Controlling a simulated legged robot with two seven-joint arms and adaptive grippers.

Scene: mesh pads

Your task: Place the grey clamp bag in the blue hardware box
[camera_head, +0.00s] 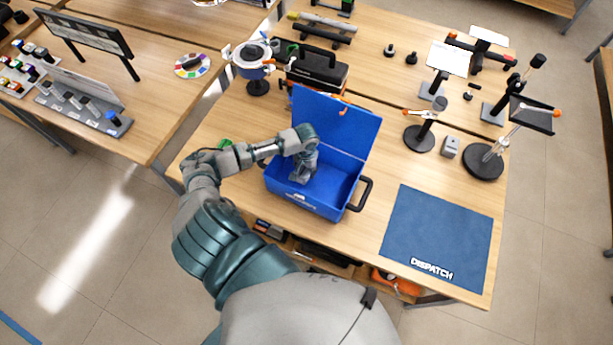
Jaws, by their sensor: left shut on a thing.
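The blue hardware box (322,207) stands on the wooden table with its lid (338,120) raised at the back and a black handle on its right side. My left arm reaches in from the left, and my left gripper (301,174) points down into the left part of the box. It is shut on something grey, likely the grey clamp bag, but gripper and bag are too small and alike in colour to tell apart. Whether the held thing touches the box floor cannot be told. The right part of the box floor looks bare. My right gripper is not in view.
A blue DISPATCH mat (438,238) lies clear at the right front. A black toolbox (317,70) stands behind the lid. A small lamp stand (420,136), a grey block (450,146) and a round-based stand (483,161) are at the right.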

